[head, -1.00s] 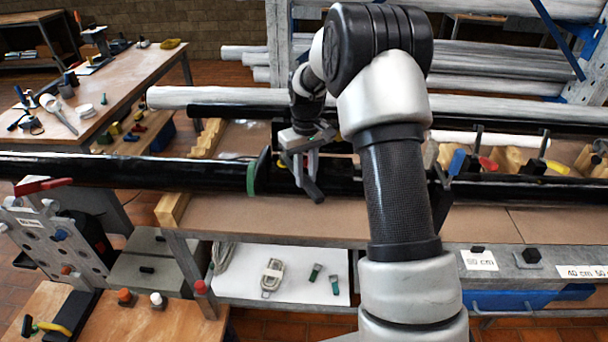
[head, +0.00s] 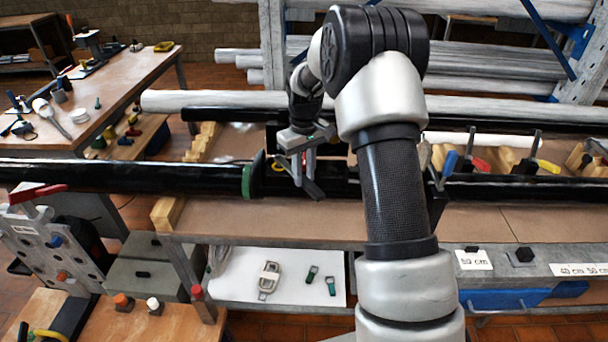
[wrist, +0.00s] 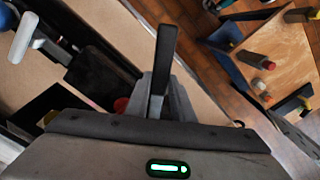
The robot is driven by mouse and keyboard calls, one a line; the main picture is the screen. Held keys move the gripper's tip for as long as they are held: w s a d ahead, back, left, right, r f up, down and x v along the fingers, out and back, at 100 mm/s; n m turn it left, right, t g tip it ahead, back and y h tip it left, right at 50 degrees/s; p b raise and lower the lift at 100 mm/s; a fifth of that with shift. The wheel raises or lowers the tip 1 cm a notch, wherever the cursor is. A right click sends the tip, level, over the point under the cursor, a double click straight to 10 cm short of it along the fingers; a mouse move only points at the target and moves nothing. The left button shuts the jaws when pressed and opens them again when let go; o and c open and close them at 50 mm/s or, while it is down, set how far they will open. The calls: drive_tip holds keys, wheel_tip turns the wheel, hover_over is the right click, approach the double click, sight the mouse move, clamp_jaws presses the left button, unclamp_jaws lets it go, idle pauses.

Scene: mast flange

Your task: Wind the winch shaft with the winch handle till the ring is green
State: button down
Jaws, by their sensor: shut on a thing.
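My gripper (head: 303,166) points down at the black assembly in the middle of the bench and is shut on the winch handle. The handle is a dark bar (head: 314,189) sticking out below the fingers; in the wrist view it shows as a black bar (wrist: 165,50) between them. The winch shaft is hidden behind the gripper and handle. A green band (head: 247,182) circles the flange end of the long black tube (head: 120,172), left of my gripper. A small yellow round mark (head: 278,165) shows beside the fingers. I cannot tell which of these is the task's ring.
Clamps with red and yellow handles (head: 482,165) and wooden blocks stand along the bench to the right. A white sheet (head: 240,272) with a shackle (head: 269,278) lies on the shelf below. The bench top's front strip (head: 300,220) is clear.

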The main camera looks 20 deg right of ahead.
drive_tip(key=shift+r+p, duration=1.25)
drive_tip(key=shift+r, duration=1.5)
drive_tip(key=s+a+r+m, duration=0.1)
drive_tip(key=s+a+m, duration=0.2)
drive_tip(key=s, duration=0.7)
drive_tip(key=shift+s+a+r+m, duration=0.2)
drive_tip(key=shift+a+m, duration=0.2)
drive_tip(key=shift+a, duration=0.35)
